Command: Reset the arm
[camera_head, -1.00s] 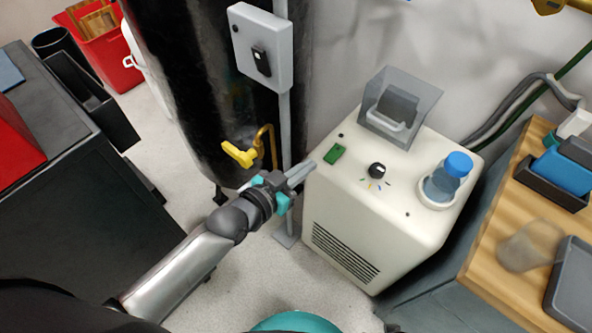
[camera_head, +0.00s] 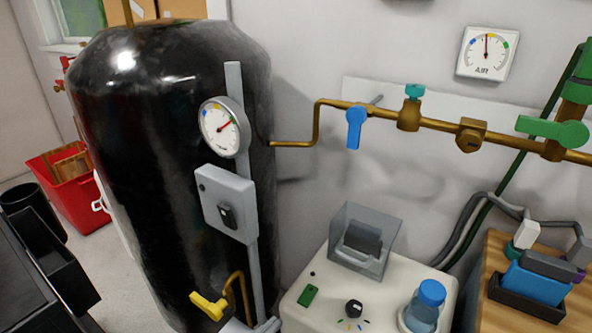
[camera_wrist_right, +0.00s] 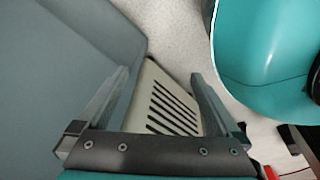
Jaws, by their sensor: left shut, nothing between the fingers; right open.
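The rest of my left arm is out of frame. My right gripper (camera_wrist_right: 160,95) is open and empty in the right wrist view. Beyond its fingers is the machine's slotted vent (camera_wrist_right: 172,108). My right arm does not show in the head view.
The machine carries a green switch (camera_head: 308,296), a black knob (camera_head: 354,309) and a blue-capped bottle (camera_head: 426,305). A grey panel (camera_wrist_right: 60,70) borders my right gripper.

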